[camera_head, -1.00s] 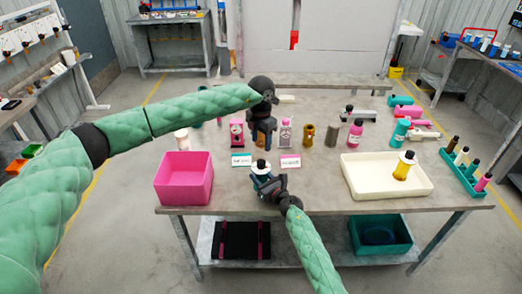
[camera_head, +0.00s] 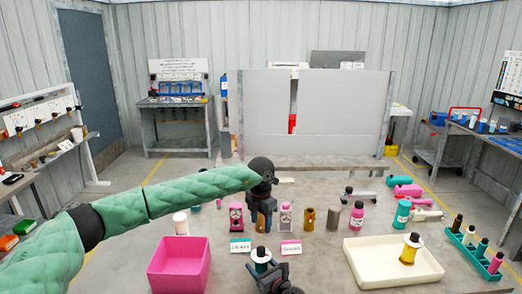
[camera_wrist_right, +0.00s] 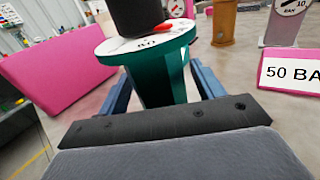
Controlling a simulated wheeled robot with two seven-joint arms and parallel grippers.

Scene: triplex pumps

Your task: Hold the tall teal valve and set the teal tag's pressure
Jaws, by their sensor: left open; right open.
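A teal valve (camera_head: 262,257) with a black top knob and a white dial disc stands at the table's front. In the right wrist view the teal valve (camera_wrist_right: 160,75) stands between the blue fingers of my open right gripper (camera_wrist_right: 160,92); the dial has a red pointer, its reading not legible. The teal-edged tag (camera_head: 240,248) lies behind it to the left, its text too small to read surely. My left gripper (camera_head: 262,212) is open, pointing down among the row of pumps and gauges. What is between its fingers is mostly hidden.
A pink-edged tag (camera_head: 291,249) lies to the right; "50 BA" shows in the wrist view. A pink bin (camera_head: 180,268) is at left, a cream tray (camera_head: 392,270) with a yellow valve (camera_head: 410,250) at right. Pink gauges (camera_head: 236,218), brass and grey cylinders stand behind.

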